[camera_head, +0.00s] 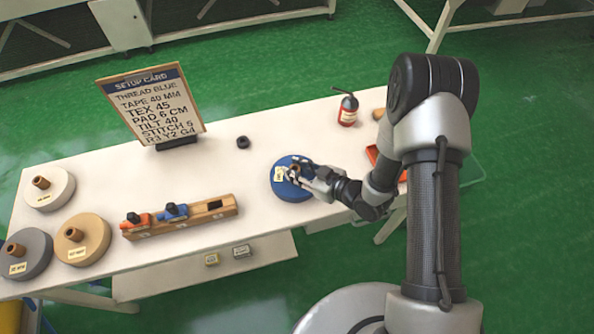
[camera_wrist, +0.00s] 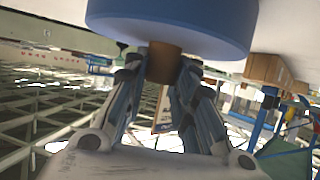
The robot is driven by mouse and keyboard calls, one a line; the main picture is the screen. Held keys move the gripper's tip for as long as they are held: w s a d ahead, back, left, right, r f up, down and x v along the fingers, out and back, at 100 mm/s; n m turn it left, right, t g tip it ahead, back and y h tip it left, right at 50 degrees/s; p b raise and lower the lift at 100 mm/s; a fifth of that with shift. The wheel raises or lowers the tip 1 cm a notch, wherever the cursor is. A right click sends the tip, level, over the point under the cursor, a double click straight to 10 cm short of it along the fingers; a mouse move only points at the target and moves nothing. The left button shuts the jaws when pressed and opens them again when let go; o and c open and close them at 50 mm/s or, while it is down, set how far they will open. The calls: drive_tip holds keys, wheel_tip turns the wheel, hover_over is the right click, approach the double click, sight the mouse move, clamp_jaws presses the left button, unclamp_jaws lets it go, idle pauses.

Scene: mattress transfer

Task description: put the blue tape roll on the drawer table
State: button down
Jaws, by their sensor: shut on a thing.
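The blue tape roll (camera_head: 281,186) is over the right-middle part of the long white table (camera_head: 225,165). My gripper (camera_head: 299,173) is shut on the brown core that stands up from the roll. The wrist view shows the blue roll (camera_wrist: 185,22) across the top, with its brown core (camera_wrist: 163,64) between the two fingers of my gripper (camera_wrist: 163,75). A pale label shows on the roll in the head view. I cannot tell whether the roll touches the tabletop. An open drawer or low shelf (camera_head: 180,278) shows under the table's front edge.
White (camera_head: 60,198), grey (camera_head: 38,252) and tan (camera_head: 95,240) rolls lie at the left. A wooden rack (camera_head: 190,222) holds orange and blue items. A setup card (camera_head: 152,105), black ring (camera_head: 243,142) and red extinguisher (camera_head: 348,112) stand farther back.

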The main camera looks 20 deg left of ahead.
drive_tip(key=shift+r, duration=0.1)
drive_tip(key=shift+f, duration=0.2)
drive_tip(key=c, duration=1.3)
unclamp_jaws()
drive_tip(key=shift+r, duration=0.1)
drive_tip(key=shift+d+r, duration=0.15)
drive_tip(key=shift+r, duration=0.05)
drive_tip(key=p+v, duration=0.2)
drive_tip(key=v, duration=0.9)
drive_tip(key=shift+s+d+r+p, duration=0.15)
drive_tip(key=shift+d+p, duration=0.2)
drive_tip(key=shift+p, duration=0.05)
